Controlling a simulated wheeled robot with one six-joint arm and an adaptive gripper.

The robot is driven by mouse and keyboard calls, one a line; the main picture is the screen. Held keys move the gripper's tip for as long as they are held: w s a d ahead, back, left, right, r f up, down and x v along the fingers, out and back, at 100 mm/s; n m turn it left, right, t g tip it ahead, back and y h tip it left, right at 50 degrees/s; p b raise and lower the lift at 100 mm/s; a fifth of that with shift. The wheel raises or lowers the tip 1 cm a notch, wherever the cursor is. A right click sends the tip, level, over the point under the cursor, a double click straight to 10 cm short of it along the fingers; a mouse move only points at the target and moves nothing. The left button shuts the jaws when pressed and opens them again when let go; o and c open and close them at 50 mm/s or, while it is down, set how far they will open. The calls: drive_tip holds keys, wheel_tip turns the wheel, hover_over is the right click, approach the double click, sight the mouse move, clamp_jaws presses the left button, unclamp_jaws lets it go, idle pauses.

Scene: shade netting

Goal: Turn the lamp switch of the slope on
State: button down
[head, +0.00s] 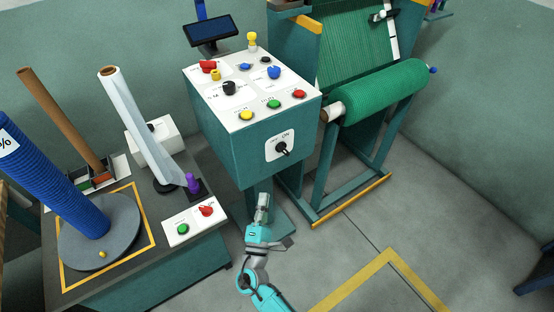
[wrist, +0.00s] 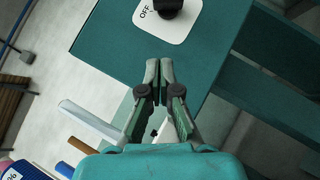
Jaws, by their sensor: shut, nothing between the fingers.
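A black rotary switch (head: 281,148) sits on a white plate marked OFF and ON, on the front face of the teal control console (head: 225,155). I cannot read for sure which mark its handle points to. In the wrist view the switch (wrist: 169,8) is at the top edge, partly cut off, with OFF beside it. My gripper (head: 263,198) is below and slightly left of the switch in the head view, apart from it. In the wrist view my gripper (wrist: 159,66) has its fingertips together with nothing between them, over the teal face below the plate.
The console's sloped top (head: 250,90) carries several coloured buttons and knobs. A green netting roll (head: 385,92) on a teal frame stands to the right. A bench with a blue roll (head: 55,175) and a green-and-red button plate (head: 193,225) stands left. Floor at lower right is clear.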

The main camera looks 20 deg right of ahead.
sight(279, 149)
drive_tip(key=x, duration=0.4)
drive_tip(key=d+x, duration=0.1)
drive_tip(key=x, duration=0.3)
drive_tip(key=s+x, duration=0.1)
drive_tip(key=x, duration=0.3)
drive_tip(key=shift+d+r, duration=0.25)
drive_tip(key=shift+r, duration=0.05)
drive_tip(key=shift+w+d+r, duration=0.2)
drive_tip(key=shift+d+r, duration=0.15)
drive_tip(key=shift+d, duration=0.2)
